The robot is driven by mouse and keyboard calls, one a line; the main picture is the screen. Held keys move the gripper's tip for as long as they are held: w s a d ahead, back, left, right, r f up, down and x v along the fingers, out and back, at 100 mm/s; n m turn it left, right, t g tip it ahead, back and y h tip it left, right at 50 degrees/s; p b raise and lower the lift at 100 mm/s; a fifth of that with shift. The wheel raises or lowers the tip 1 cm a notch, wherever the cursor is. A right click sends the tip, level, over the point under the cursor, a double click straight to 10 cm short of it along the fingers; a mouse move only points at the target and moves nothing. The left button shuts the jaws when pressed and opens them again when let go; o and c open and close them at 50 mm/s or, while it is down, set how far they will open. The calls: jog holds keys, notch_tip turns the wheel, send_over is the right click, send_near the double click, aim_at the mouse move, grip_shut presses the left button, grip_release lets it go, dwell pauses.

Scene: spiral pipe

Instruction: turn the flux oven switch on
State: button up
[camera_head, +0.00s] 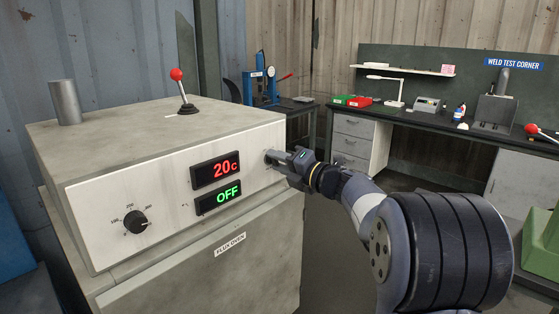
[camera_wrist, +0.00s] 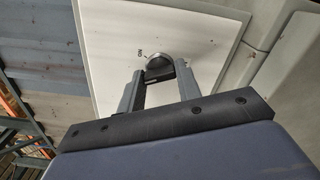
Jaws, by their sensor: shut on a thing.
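The flux oven (camera_head: 90,185) is a pale box with a white front panel. Its displays read 20c in red (camera_head: 214,169) and OFF in green (camera_head: 218,196). My gripper (camera_head: 276,158) is at the panel's right end, to the right of the displays. In the wrist view, my gripper's two fingers (camera_wrist: 155,82) are shut on a round switch (camera_wrist: 158,60) on the white panel. An "ON" mark (camera_wrist: 140,53) stands beside the switch. The fingers hide part of the switch, so I cannot tell its exact turn. In the head view my gripper mostly covers it.
A black dial knob (camera_head: 134,222) is on the panel's left. A red-ball lever (camera_head: 181,90) and a grey cylinder (camera_head: 65,102) stand on the oven's top. A workbench (camera_head: 395,119) with tools is at the back right. The floor between is partly hidden by my arm.

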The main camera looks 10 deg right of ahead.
jog(key=m+p, duration=0.8)
jog(key=m, duration=0.2)
jog(key=shift+m, duration=0.4)
jog(key=shift+f+p, duration=0.1)
jog(key=shift+p, duration=0.2)
jog(key=o, duration=1)
jog(key=b+v, duration=0.2)
jog(key=v, duration=0.9)
